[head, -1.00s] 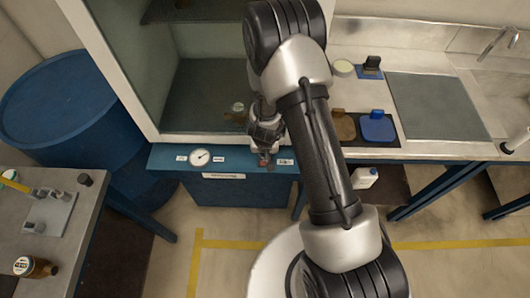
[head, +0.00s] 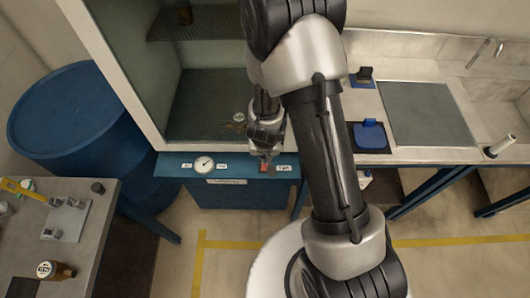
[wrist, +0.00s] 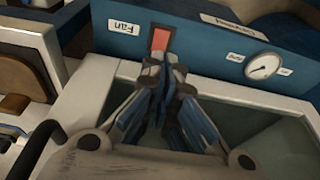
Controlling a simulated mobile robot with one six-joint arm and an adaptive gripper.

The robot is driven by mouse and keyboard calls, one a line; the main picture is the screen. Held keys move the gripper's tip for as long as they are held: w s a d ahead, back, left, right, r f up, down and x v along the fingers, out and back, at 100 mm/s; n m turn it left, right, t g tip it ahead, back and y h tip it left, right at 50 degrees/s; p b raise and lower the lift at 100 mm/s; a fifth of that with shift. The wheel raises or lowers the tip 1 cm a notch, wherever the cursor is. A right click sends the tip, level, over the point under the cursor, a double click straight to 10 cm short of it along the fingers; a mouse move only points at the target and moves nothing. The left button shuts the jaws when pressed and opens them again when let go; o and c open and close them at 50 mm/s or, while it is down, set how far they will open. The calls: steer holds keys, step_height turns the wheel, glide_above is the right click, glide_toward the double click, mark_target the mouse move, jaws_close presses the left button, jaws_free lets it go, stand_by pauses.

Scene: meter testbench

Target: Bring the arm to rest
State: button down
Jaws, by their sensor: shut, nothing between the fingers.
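My arm reaches from the bottom of the head view up to the front of a fume cabinet (head: 205,110). My gripper (head: 266,155) points down at the cabinet's blue front panel (head: 235,192), near its right end. In the wrist view my gripper (wrist: 164,62) has its fingers together with nothing between them. The fingertips are close to a red switch (wrist: 160,38) beside a label that reads "Fan". I cannot tell whether they touch it. My upper arm hides part of the right-hand bench.
A round gauge (head: 203,163) sits on the blue panel. A blue drum (head: 75,120) stands at left, above a side table (head: 100,222) with a brown bottle (head: 55,270). A blue scale-like item (head: 370,135) and a grey mat (head: 430,113) lie on the right bench.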

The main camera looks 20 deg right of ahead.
stand_by(0.6)
steer(key=s+a+r+n+t+y+b, duration=0.1)
steer(key=a+r+b, duration=0.1)
steer(key=r, duration=0.7)
steer(key=s+a+r+n+y+b, duration=0.1)
steer(key=s+a+r+y, duration=0.1)
steer(key=r, duration=0.8)
steer(key=s+d+r+h+b, duration=0.1)
steer(key=s+r, duration=0.3)
steer(key=s, duration=0.4)
steer(key=s+d+r+n+h+b, duration=0.1)
steer(key=s+d+r+b, duration=0.1)
steer(key=s+r, duration=0.3)
steer(key=s+d, duration=0.1)
steer(key=s, duration=0.2)
steer(key=shift+s+n+t, duration=0.2)
steer(key=shift+n+t, duration=0.1)
steer(key=shift+t, duration=0.1)
